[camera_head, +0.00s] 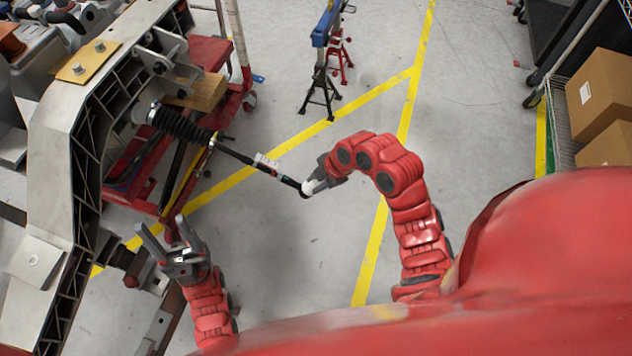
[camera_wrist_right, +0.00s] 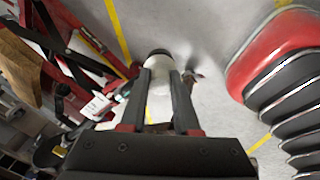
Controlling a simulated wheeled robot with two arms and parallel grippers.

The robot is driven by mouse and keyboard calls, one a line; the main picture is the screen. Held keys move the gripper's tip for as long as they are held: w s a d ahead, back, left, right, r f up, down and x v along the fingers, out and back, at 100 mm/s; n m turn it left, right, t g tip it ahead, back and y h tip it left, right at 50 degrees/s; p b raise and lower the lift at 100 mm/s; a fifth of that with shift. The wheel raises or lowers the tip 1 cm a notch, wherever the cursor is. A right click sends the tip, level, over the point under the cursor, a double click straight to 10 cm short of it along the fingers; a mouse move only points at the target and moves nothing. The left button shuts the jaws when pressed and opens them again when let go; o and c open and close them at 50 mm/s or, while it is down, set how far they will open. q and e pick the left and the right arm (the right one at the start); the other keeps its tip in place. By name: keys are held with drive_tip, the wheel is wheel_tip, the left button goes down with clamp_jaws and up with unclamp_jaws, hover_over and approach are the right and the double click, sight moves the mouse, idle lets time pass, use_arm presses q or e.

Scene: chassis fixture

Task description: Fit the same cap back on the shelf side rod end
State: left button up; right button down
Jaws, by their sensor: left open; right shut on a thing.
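The black rod (camera_head: 245,158) reaches from a ribbed bellows on the chassis toward the shelf side, with a white tag (camera_head: 266,161) near its outer end. My right gripper (camera_head: 310,185) is shut on a white cap (camera_head: 306,188) at that end. In the right wrist view the cap (camera_wrist_right: 159,66), pale with a dark top, sits between the fingers, and the tag (camera_wrist_right: 97,107) shows left of them. I cannot tell whether the cap is seated on the rod end or just beside it. My left gripper (camera_head: 163,226) is open and empty, below the bellows.
The grey chassis frame (camera_head: 52,150) and a red stand (camera_head: 207,52) with a wooden block (camera_head: 203,92) fill the left. A blue-topped stand (camera_head: 322,40) is at the back. Cardboard boxes (camera_head: 602,92) sit on a shelf at right. The floor around my right gripper is clear.

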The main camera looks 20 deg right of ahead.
drive_tip(key=c, duration=0.6)
unclamp_jaws()
drive_tip(key=shift+o, duration=0.2)
drive_tip(key=shift+r, duration=0.1)
drive_tip(key=shift+p+v, duration=0.8)
drive_tip(key=shift+v, duration=0.3)
drive_tip(key=shift+p+v, duration=1.45)
drive_tip(key=shift+v, duration=0.85)
